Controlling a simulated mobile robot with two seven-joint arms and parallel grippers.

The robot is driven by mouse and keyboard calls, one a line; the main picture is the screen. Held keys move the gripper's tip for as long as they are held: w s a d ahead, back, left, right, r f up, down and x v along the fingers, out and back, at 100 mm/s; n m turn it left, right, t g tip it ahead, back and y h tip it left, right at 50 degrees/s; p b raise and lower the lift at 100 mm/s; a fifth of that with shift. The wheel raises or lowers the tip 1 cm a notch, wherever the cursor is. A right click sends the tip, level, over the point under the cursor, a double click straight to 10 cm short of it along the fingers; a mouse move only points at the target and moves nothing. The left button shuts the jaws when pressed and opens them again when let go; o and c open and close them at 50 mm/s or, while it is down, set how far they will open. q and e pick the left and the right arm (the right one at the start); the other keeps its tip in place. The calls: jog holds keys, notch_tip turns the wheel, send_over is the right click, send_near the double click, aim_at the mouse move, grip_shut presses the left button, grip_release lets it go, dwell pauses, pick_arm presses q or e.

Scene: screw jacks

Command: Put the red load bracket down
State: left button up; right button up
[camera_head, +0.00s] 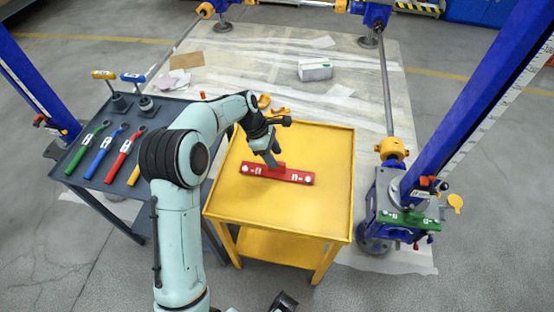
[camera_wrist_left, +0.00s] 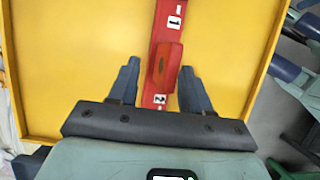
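The red load bracket (camera_head: 297,176) is a flat red bar with white number labels and a raised block in its middle. It lies flat on the top of the yellow cart (camera_head: 325,215). In the left wrist view the bracket (camera_wrist_left: 168,22) runs up the picture, its raised block between my fingers. My left gripper (camera_head: 274,161) is just above the bracket; in the wrist view its fingers (camera_wrist_left: 160,85) are apart, with a gap on each side of the block. A dark part at the bottom edge, likely my right gripper (camera_head: 283,302), is mostly cut off.
A dark tool cart (camera_head: 128,190) with green, blue, red and yellow-handled tools stands at left. A blue post with a screw jack and green bracket (camera_head: 408,217) stands at right. Orange pieces (camera_head: 272,105) lie at the yellow cart's far edge. The cart top's front is clear.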

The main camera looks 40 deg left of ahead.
pick_arm(q)
jog(key=p+v, duration=0.1)
jog(key=v, duration=0.7)
jog(key=shift+r, duration=0.2)
jog(key=shift+a, duration=0.1)
